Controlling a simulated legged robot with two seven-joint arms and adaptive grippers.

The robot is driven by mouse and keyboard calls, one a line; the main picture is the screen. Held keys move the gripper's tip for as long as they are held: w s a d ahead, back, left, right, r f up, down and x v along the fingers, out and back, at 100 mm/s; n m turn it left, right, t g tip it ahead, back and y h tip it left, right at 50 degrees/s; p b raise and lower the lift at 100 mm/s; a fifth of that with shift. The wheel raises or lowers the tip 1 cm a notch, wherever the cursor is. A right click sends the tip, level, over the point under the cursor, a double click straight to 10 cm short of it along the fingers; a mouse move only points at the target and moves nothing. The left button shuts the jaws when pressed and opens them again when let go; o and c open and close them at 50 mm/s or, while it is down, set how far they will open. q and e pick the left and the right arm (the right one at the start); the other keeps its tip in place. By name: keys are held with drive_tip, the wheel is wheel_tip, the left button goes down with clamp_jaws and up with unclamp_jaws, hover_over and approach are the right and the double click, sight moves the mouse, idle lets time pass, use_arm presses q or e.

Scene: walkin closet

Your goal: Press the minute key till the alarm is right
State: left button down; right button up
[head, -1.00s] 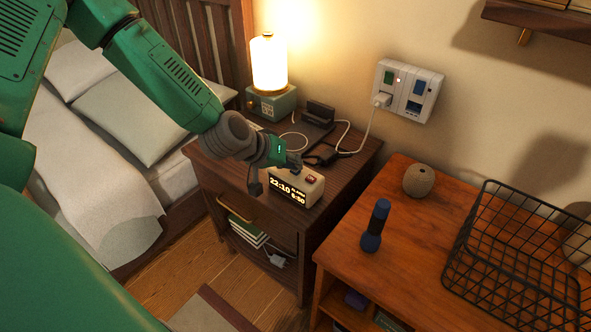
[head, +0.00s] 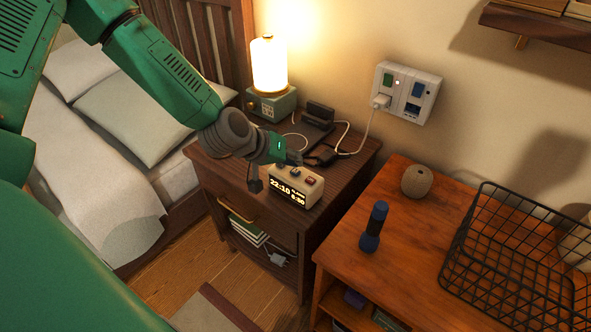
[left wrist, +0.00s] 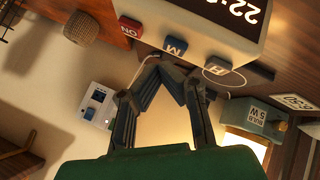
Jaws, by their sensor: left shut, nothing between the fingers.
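The cream alarm clock (head: 313,190) stands on the dark nightstand. Its lit face reads 22:10, with a smaller alarm time at right that looks like 6:50 but is blurred. In the left wrist view the clock's top carries a red ON key (left wrist: 130,27), a blue M key (left wrist: 175,47) and an H key (left wrist: 216,67). My left gripper (head: 294,158) is shut and empty, just behind and above the keys. In the left wrist view its fingertips (left wrist: 168,64) come together close to the M key; I cannot tell whether they touch it. My right gripper is out of view.
A lit lamp (head: 269,65) and a dark dock with cables (head: 318,115) stand behind on the nightstand (head: 340,180). A wall outlet (head: 406,92) is above. The orange-brown desk (head: 420,230) at right holds a blue flashlight (head: 375,226), a round speaker (head: 417,180) and a wire basket (head: 520,250).

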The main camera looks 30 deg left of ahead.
sight(294, 171)
use_arm(q)
drive_tip(key=shift+r+p, duration=2.4)
drive_tip(key=shift+r, duration=0.2)
drive_tip(key=shift+f, duration=0.1)
